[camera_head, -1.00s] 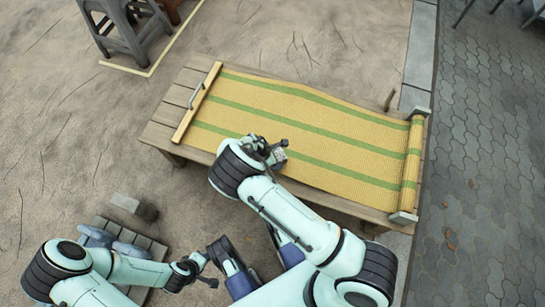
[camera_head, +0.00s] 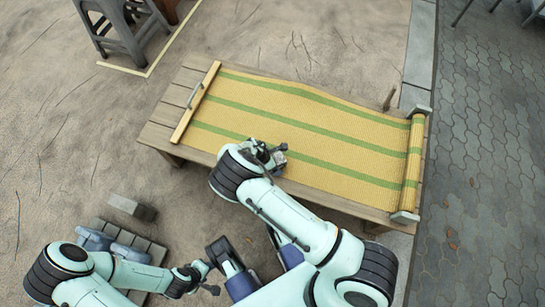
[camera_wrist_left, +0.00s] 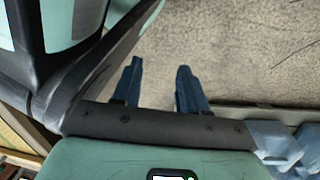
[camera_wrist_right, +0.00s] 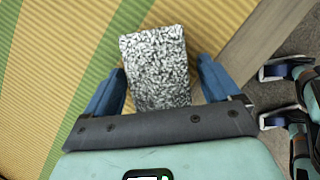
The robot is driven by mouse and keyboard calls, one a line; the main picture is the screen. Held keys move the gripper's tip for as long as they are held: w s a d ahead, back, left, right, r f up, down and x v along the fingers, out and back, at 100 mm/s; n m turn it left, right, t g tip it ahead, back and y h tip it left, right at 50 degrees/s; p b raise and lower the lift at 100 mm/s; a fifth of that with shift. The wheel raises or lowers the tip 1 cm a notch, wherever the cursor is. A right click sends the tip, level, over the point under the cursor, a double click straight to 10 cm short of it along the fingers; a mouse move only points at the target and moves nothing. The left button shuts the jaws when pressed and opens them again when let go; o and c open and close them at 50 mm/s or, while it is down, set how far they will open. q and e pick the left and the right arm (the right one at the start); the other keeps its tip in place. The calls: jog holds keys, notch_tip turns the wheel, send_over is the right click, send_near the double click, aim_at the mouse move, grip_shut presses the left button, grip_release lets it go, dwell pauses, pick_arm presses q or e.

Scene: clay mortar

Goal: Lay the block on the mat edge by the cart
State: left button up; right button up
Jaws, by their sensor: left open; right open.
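A speckled grey block (camera_wrist_right: 157,68) lies over the yellow and green striped mat (camera_wrist_right: 65,45), between the spread fingers of my right gripper (camera_wrist_right: 160,88). The jaws are open. I cannot tell whether the fingers touch the block or whether it rests fully on the mat. In the head view the block (camera_head: 277,158) is small beside my right gripper (camera_head: 266,155), near the mat's front edge, and partly hidden. The mat (camera_head: 310,130) lies on a low plank platform (camera_head: 160,134). My left gripper (camera_head: 198,280) is open and empty over bare ground; its fingers show in the left wrist view (camera_wrist_left: 157,88).
A low slatted wooden piece (camera_head: 150,246) with blue-grey lumps stands at lower left, with a grey block (camera_head: 128,206) beyond it. Grey blocks (camera_head: 404,217) sit at the mat's rolled right end. A grey stool (camera_head: 122,35) is at upper left.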

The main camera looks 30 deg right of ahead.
pick_arm(q)
jog(key=w+d+r+t+p, duration=0.1)
jog(key=w+r+t+p, duration=0.1)
jog(key=w+r, duration=0.4)
jog(key=shift+w+t+p, duration=0.4)
jog(key=shift+w+p, duration=0.35)
jog(key=shift+p, duration=0.15)
pick_arm(e)
jog(key=v, duration=1.2)
jog(key=shift+r, duration=0.2)
pick_arm(q)
jog(key=shift+s, duration=0.1)
